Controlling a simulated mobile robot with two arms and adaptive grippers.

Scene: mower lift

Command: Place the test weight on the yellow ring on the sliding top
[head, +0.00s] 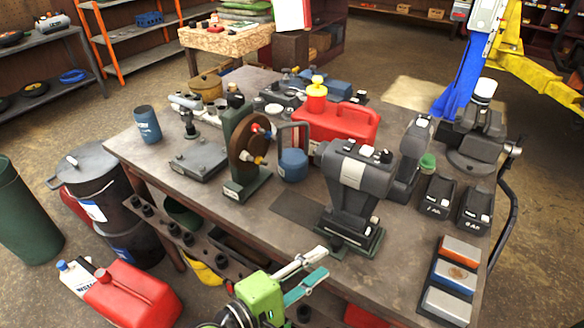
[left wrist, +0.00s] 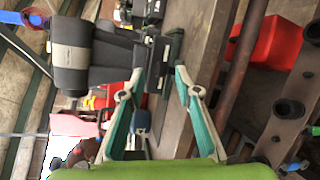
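A blue, rounded weight with a grey arched handle, likely the test weight (head: 292,165), stands upright on the workbench (head: 400,252) between a dark wheel stand and a grey machine. A blue patch, probably the same weight (left wrist: 141,119), shows beyond my fingers in the left wrist view. My left gripper (head: 325,261), with a green body and pale and teal fingers, is open and empty at the bench's front edge, apart from the weight. Its spread fingers also show in the left wrist view. I cannot make out the yellow ring or the sliding top. My right gripper is out of view.
The grey machine (head: 355,185) stands behind my left gripper. The wheel stand (head: 246,155) is left of the weight, a red can (head: 345,127) behind it. Coloured blocks (head: 453,278) lie at the front right. A bare dark patch (head: 297,207) lies in front of the weight.

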